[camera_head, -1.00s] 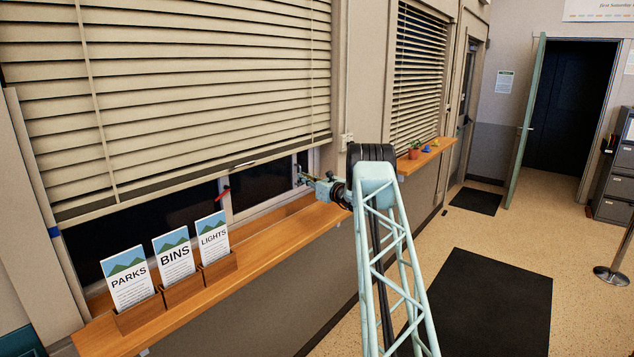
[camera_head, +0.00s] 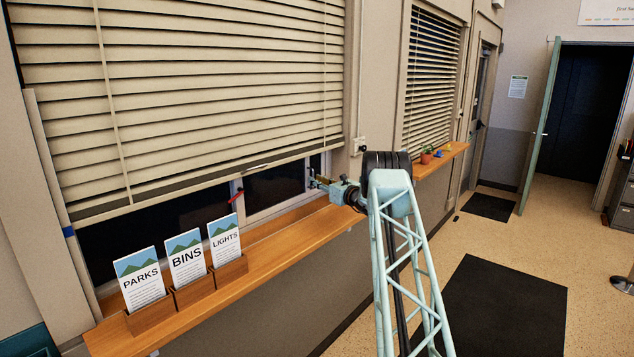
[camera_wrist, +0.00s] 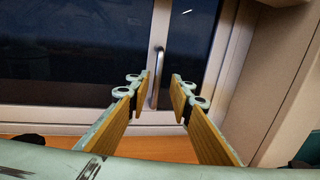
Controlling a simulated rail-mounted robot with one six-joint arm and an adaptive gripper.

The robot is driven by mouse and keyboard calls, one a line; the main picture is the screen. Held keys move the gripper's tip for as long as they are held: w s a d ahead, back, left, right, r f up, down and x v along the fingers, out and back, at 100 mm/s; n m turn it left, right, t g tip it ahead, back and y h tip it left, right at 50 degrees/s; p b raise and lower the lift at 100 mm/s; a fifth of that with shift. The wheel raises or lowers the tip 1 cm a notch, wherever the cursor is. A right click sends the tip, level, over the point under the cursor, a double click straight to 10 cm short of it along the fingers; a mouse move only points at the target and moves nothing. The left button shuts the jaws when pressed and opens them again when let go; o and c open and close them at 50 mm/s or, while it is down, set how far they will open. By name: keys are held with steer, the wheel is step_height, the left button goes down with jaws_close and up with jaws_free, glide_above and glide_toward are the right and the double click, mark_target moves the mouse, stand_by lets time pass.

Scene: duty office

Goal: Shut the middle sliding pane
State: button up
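The window (camera_head: 275,187) sits above the wooden sill, its upper part behind the lowered blind. Its dark panes show below the blind, with a pale upright and a red piece (camera_head: 236,196) left of my gripper. The wrist view shows a dark pane (camera_wrist: 75,50) and a vertical silver handle (camera_wrist: 157,76) on a pale stile. My gripper (camera_wrist: 161,80) is open and empty, pointing at the window. Its fingertips lie on either side of the handle in the picture; I cannot tell whether they touch it. In the head view my gripper (camera_head: 315,180) is at the window's right end.
Leaflet holders marked PARKS (camera_head: 143,284), BINS (camera_head: 187,262) and LIGHTS (camera_head: 225,243) stand on the wooden sill (camera_head: 270,238), left of my arm. The beige blind (camera_head: 200,85) hangs low over the window. A small plant (camera_head: 427,155) stands on a farther sill. The wall closes in on the right.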

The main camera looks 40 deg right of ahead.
steer(key=shift+s, duration=0.15)
steer(key=s+a, duration=0.1)
steer(key=s, duration=1)
steer(key=shift+s, duration=0.3)
steer(key=shift+a, duration=0.15)
stand_by(0.5)
